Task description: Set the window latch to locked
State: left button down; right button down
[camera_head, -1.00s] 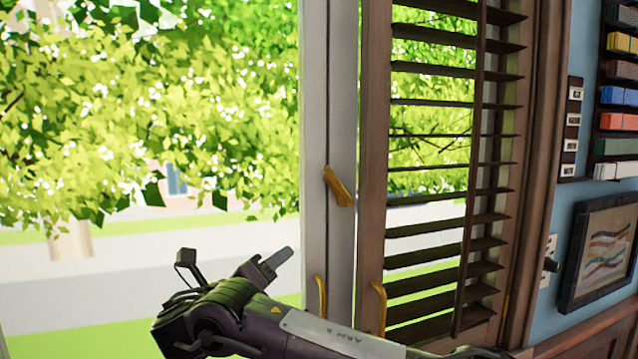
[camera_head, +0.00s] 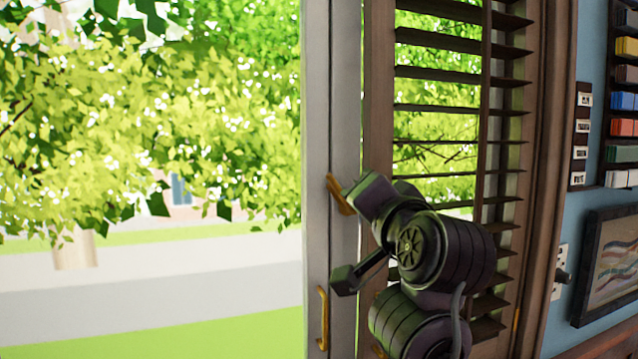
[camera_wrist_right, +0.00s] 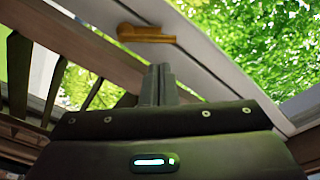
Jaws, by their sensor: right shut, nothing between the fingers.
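The window latch (camera_head: 336,193) is a yellow, brass-like handle on the grey window frame (camera_head: 345,90). It sits tilted, its upper end to the left, and its lower right part is partly covered by my right gripper (camera_head: 366,193). The latch also shows in the right wrist view (camera_wrist_right: 147,34), just beyond my gripper's fingertips (camera_wrist_right: 158,70). The fingers are shut together with nothing between them, and a small gap to the latch appears in that view. In the head view the fingers are not clear. My left gripper is not in view.
A yellow pull handle (camera_head: 322,318) is lower on the frame. A brown louvred shutter (camera_head: 380,90) stands right of the frame, partly behind my arm. Farther right are a blue wall, a framed picture (camera_head: 612,262) and shelves of colored blocks (camera_head: 624,100).

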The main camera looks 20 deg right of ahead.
aim_at(337, 186)
jog(key=shift+m, duration=0.8)
jog(key=w, duration=0.3)
jog(key=w+d+p, duration=0.1)
jog(key=w, duration=0.2)
jog(key=w+d+r, duration=0.1)
jog(key=w, duration=0.2)
jog(key=shift+d+r, duration=0.1)
jog(key=shift+d, duration=0.15)
jog(key=shift+a+f+n, duration=0.2)
jog(key=shift+a+n, duration=0.15)
jog(key=shift+n, duration=0.45)
jog(key=shift+a+f+n+t+b, duration=0.2)
jog(key=shift+a+n+b, duration=0.1)
jog(key=shift+n, duration=0.35)
jog(key=shift+a+f+n+t+b, duration=0.1)
jog(key=shift+a+f+n+b, duration=0.15)
jog(key=shift+n, duration=0.4)
jog(key=n, duration=0.2)
jog(key=a+f+n+y+b, duration=0.1)
jog(key=shift+w+a+f+n+t, duration=0.1)
jog(key=shift+a+f+n+t, duration=0.05)
jog(key=shift+n+t, duration=0.2)
jog(key=n, duration=0.1)
jog(key=f+n+b, duration=0.1)
jog(key=n, duration=0.1)
jog(key=shift+a+y, duration=0.3)
jog(key=shift+a, duration=0.05)
jog(key=shift+f, duration=0.25)
jog(key=shift+a+f, duration=0.1)
